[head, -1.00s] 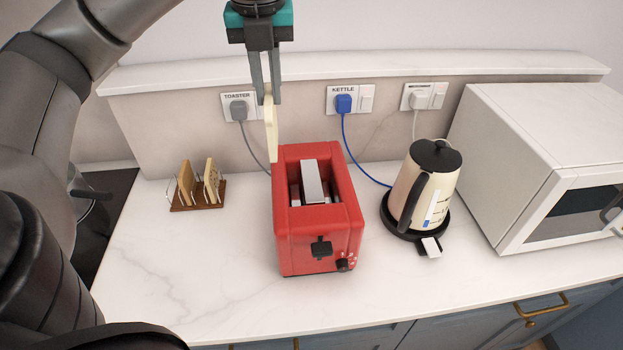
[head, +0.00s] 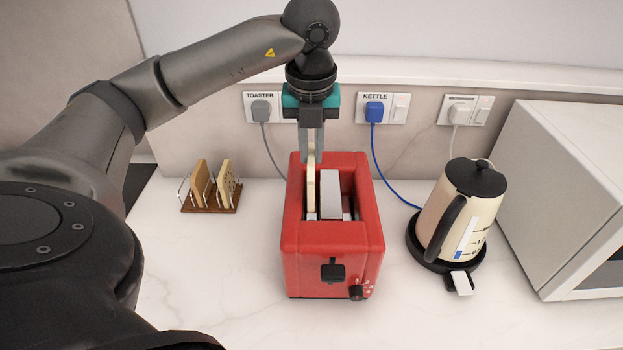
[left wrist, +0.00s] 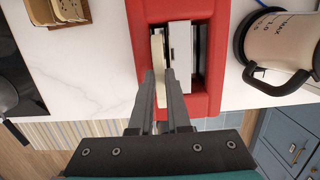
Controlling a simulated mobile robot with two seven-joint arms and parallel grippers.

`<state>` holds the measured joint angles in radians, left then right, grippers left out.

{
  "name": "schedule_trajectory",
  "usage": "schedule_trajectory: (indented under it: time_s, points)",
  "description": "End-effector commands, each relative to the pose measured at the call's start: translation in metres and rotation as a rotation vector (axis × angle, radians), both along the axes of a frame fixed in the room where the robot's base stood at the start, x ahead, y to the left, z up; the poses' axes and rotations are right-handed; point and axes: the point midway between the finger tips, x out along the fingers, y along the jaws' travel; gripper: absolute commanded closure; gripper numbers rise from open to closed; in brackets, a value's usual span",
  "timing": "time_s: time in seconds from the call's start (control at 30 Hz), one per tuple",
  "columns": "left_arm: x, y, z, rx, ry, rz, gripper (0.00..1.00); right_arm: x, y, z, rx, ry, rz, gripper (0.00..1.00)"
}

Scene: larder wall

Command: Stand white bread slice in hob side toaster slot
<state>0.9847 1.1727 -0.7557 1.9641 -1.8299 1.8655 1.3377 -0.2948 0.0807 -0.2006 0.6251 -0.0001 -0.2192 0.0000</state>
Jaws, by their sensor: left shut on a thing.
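The red toaster (head: 332,243) stands on the counter, with a light metal piece (head: 330,193) between its left and right openings. My left gripper (head: 311,152) is above the toaster, shut on the white bread slice (head: 311,190). The slice is upright, edge-on to the head view, over the left opening, which is on the hob side. Its lower part appears to be inside that opening; how deep is hard to tell. In the left wrist view the slice (left wrist: 157,50) lies along the left side of the metal piece, between my fingers (left wrist: 161,78). My right gripper is out of view.
A toast rack (head: 210,190) with bread slices stands left of the toaster. A cream kettle (head: 468,208) on its base and a white microwave (head: 560,160) stand to the right. A dark hob (left wrist: 12,80) shows at the left. Plugs line the back wall.

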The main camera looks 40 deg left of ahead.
Motion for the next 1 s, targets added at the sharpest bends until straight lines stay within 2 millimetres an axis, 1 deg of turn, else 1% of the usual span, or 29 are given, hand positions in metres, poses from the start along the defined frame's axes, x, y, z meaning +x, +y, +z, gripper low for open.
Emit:
schedule_trajectory:
  time_s: [0.03,0.2,0.43,0.53,0.77,0.87,0.9,1.0]
  points:
    - [0.000,0.000,-0.007,0.000,0.001,0.000,1.00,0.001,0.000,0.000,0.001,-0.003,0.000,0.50]
    - [0.000,0.000,-0.020,0.001,0.001,0.000,1.00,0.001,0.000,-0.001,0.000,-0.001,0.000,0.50]
    - [0.000,0.000,-0.053,-0.001,0.001,0.000,1.00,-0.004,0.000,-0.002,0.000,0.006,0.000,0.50]
    - [0.000,0.000,-0.058,0.001,-0.001,0.000,1.00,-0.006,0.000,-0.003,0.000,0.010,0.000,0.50]
    - [0.000,0.000,-0.058,0.000,-0.001,0.000,1.00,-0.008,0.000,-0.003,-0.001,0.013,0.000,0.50]
    - [0.000,0.000,-0.062,0.000,-0.001,0.000,1.00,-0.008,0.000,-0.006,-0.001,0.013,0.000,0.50]
    - [0.000,0.000,-0.062,-0.001,-0.001,0.000,0.84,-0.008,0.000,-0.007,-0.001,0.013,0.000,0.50]
    - [0.000,0.000,-0.061,-0.001,-0.001,0.000,0.73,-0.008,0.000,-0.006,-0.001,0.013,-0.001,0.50]
